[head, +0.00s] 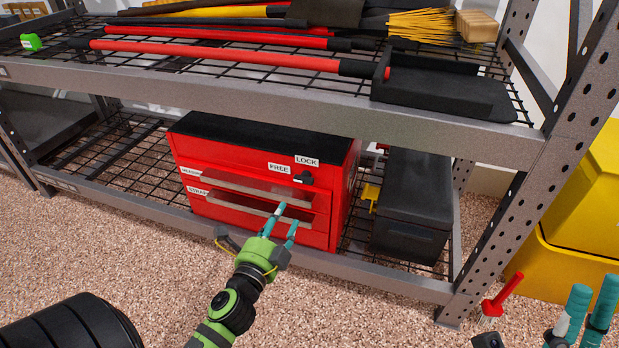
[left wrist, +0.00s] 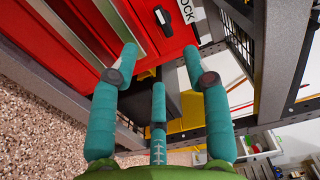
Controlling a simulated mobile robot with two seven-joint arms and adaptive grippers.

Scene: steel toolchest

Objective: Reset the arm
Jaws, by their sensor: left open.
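The red toolchest (head: 190,150) with a black top stands on the lower wire shelf in the head view. Its front has labelled drawers with long grey pulls (head: 235,186). A black knob (head: 303,178) sits at the upper right of the front, by the FREE and LOCK labels. My left gripper (head: 287,220) is open and empty in front of the drawers' right part. In the left wrist view its teal fingers (left wrist: 160,72) are spread, with the red front beyond them. My right gripper (head: 592,305) shows only partly at the bottom right; its opening is unclear.
The steel rack's upper beam (head: 270,97) passes above the toolchest, and its lower beam (head: 390,282) runs below. A black box (head: 412,200) stands to the right. Long-handled tools lie on the upper shelf. A yellow container (head: 575,240) is at right. Speckled floor (head: 130,250) lies in front.

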